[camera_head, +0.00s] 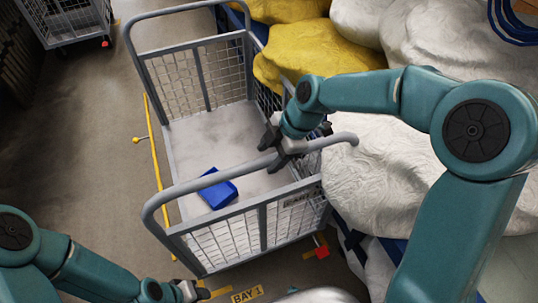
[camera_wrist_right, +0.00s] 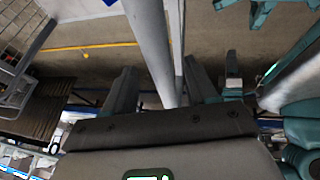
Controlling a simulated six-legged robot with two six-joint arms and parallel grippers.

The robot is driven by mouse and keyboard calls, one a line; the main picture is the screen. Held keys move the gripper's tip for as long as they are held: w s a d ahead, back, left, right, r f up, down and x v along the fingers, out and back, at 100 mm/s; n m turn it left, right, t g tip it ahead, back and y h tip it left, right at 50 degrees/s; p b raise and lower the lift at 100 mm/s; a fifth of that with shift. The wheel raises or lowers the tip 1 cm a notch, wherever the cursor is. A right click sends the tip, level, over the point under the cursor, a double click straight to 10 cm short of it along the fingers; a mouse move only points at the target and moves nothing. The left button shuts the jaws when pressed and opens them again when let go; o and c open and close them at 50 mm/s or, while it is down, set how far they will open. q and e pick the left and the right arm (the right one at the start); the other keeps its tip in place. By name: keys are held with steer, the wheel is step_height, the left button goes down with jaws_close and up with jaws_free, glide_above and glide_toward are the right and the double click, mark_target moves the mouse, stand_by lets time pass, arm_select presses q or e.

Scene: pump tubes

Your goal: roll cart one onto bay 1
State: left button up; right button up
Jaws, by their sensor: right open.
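A grey wire-mesh cart (camera_head: 205,105) fills the middle of the head view; its plate (camera_head: 298,199) reads "CAR", the rest hidden or unreadable. A dark blue block (camera_head: 218,194) lies on its floor. My right gripper (camera_head: 275,147) is open at the cart's near top rail (camera_head: 220,176). In the right wrist view, a grey bar (camera_wrist_right: 150,45) runs between the open fingers (camera_wrist_right: 166,85); I cannot tell whether they touch it. A "BAY 1" floor label (camera_head: 247,294) shows below the cart's near end. My left gripper (camera_head: 188,292) is low at the bottom, partly cut off, its jaws unclear.
Yellow (camera_head: 292,58) and white (camera_head: 390,165) wrapped bundles crowd the cart's right side. A yellow floor line (camera_head: 153,150) with a small knob runs along its left. Another mesh cart (camera_head: 68,22) stands at the upper left. Bare floor lies left of the cart.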

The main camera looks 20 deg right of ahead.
steer(key=shift+a+f, duration=0.25)
steer(key=shift+f, duration=0.4)
steer(key=shift+w, duration=0.1)
